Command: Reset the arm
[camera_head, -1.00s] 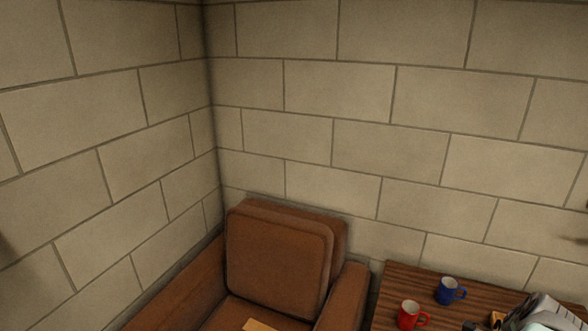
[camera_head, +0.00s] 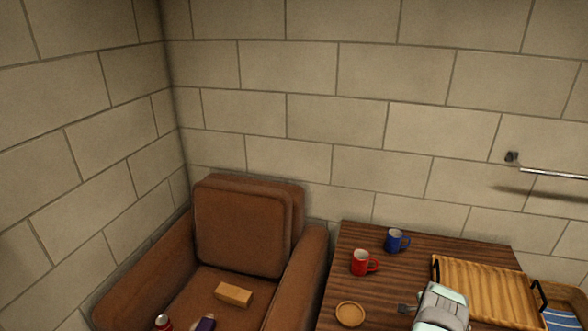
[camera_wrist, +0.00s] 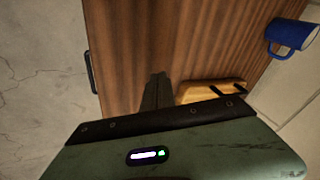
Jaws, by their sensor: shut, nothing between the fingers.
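My gripper (camera_head: 404,308) is at the lower right of the head view, by the wooden table, with its pale grey-green body to the right of the dark fingertips. In the wrist view its dark fingers (camera_wrist: 157,80) are together and empty, in front of a brown wooden surface. The green housing with a small lit display fills the bottom of that view and hides what lies behind it.
The wooden table (camera_head: 385,272) bears a red mug (camera_head: 361,262), a blue mug (camera_head: 395,241), a small round tan dish (camera_head: 350,314) and a slatted tray (camera_head: 490,292) with dark handles. A brown armchair (camera_head: 245,228) holds a tan block (camera_head: 233,294). A wall bar (camera_head: 552,173) is at right.

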